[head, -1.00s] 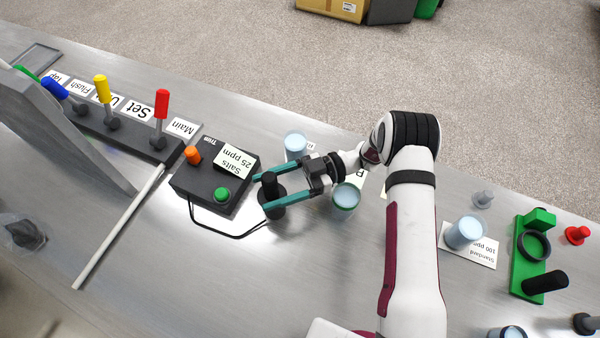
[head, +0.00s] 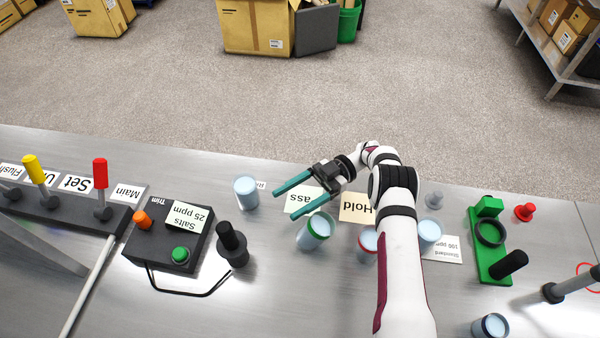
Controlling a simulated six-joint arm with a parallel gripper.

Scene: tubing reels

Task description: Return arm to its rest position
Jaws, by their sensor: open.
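My gripper (head: 298,203) has teal fingers spread apart with nothing between them. It is raised above the bench, over the white card reading "ass" (head: 300,203), which it partly covers. My white arm comes in from the lower right and bends at the elbow. The black probe (head: 232,245) stands upright on the bench to the left of the gripper, apart from it, with a cable running to the dark control box (head: 168,237).
A blue-filled cup (head: 246,192) stands left of the gripper, and a green-rimmed cup (head: 315,232) stands below it. A red-rimmed cup (head: 367,246) is partly behind my arm. The green stand (head: 493,255) is at right. Lever valves (head: 101,190) line the left.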

